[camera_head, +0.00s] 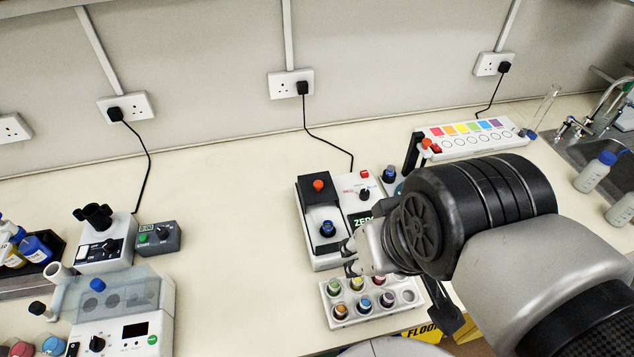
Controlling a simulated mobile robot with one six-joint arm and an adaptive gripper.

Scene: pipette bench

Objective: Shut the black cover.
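The black cover (318,186) with an orange-red knob is on the rear left part of a white device (325,262) in the middle of the bench. In front of it, a blue-capped vial (327,229) stands exposed in the device. My gripper (350,258) is at the device's front right corner, in front of and to the right of the vial and apart from the cover's knob. My arm hides most of the gripper and the device's right front. I cannot tell how far apart the fingers are.
A white rack (337,311) of several capped vials stands just in front of the device. Another blue-capped vial (389,174) and a colour-strip panel (470,138) are behind my arm. Other instruments (105,247) stand left. The bench between is clear.

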